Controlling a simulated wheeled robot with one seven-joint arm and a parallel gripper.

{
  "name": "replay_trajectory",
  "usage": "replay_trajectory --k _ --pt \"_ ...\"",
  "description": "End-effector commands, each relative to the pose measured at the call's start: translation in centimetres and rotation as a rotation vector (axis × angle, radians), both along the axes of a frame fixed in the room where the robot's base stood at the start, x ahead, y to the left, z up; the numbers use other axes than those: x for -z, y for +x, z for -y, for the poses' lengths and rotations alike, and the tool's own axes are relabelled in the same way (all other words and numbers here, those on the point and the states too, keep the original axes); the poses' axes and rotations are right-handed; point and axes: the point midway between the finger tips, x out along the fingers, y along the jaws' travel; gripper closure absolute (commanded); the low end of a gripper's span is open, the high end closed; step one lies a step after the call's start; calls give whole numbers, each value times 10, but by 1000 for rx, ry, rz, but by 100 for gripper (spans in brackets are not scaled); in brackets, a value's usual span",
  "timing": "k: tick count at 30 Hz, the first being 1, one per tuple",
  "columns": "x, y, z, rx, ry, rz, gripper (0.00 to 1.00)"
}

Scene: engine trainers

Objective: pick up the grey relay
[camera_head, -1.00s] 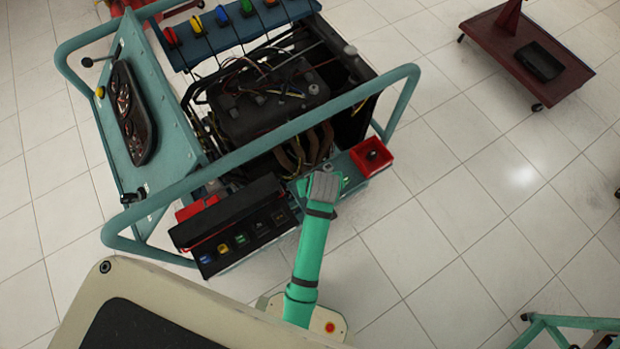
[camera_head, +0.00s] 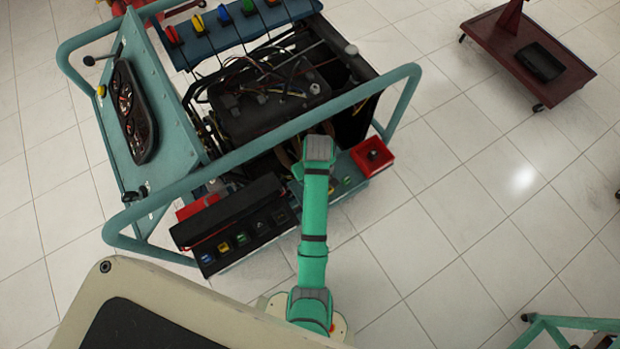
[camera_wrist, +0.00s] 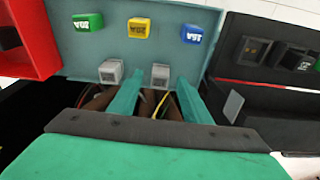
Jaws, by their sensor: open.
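In the wrist view, two small grey relays sit on the blue-grey panel: one (camera_wrist: 160,76) lies ahead of the gap between my fingers, the other (camera_wrist: 110,72) just left of my left finger. My gripper (camera_wrist: 157,92) is open, with its two green fingers spread and nothing held between them. I cannot tell whether a fingertip touches either relay. In the head view my arm covers the gripper and the grey relays.
Green (camera_wrist: 88,22), yellow (camera_wrist: 139,28) and blue (camera_wrist: 192,34) relays stand behind the grey ones. A red tray (camera_head: 372,156) sits at the panel's right end in the head view. A black fuse box (camera_head: 235,222) lies left. A teal frame rail (camera_head: 255,143) crosses nearby.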

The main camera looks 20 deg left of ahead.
Motion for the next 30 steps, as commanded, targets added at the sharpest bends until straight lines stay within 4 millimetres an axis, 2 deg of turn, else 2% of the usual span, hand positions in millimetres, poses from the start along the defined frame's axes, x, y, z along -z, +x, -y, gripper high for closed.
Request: replay_trajectory --k 4,12,13,14,18,30 --pt "16 1 -2 0 0 -1 56" --pt "19 1 -3 -1 1 1 56" --pt "19 1 -3 -1 1 1 59" --pt "19 1 -3 -1 1 1 66" --pt "19 1 -3 -1 1 1 99" --pt "16 1 -2 -1 0 2 100"
